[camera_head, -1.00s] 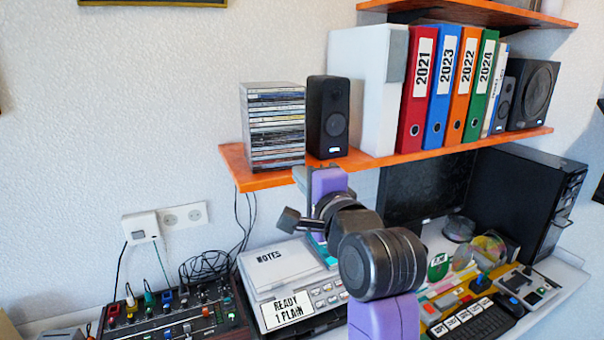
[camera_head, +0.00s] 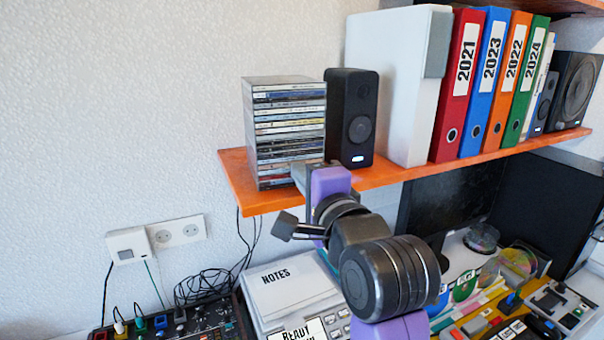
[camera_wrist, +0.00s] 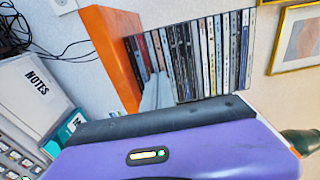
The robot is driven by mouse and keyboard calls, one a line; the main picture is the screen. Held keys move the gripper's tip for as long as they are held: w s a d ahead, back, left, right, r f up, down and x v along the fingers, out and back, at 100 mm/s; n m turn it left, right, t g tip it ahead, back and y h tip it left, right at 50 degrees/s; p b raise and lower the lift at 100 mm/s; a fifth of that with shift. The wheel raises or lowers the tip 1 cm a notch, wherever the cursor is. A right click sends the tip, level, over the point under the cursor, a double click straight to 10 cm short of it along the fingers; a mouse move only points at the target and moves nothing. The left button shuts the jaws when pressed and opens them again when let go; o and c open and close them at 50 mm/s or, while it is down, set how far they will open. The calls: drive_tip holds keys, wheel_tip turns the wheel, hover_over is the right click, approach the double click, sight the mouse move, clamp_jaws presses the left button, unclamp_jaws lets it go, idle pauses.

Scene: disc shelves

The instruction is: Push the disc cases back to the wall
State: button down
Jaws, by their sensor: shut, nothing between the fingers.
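The disc cases (camera_head: 286,125) stand in one tall stack at the left end of the orange shelf (camera_head: 232,178). In the wrist view the stack (camera_wrist: 205,55) shows as a row of spines beyond my gripper. My gripper (camera_head: 305,172) is at the shelf's front edge, by the lower right corner of the stack. It also shows in the wrist view (camera_wrist: 152,92), with its shut fingers pointing at the shelf end of the stack. Nothing is held. Whether the fingertips touch the cases I cannot tell.
A black speaker (camera_head: 352,118) stands just right of the stack, with a white box (camera_head: 395,85) and several binders (camera_head: 460,85) beyond it. Below are a notes machine (camera_head: 290,290), a mixer (camera_head: 185,325) and cables.

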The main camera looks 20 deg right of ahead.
drive_tip(key=w, duration=0.6)
drive_tip(key=shift+w+d, duration=0.1)
drive_tip(key=shift+d, duration=0.1)
idle(0.4)
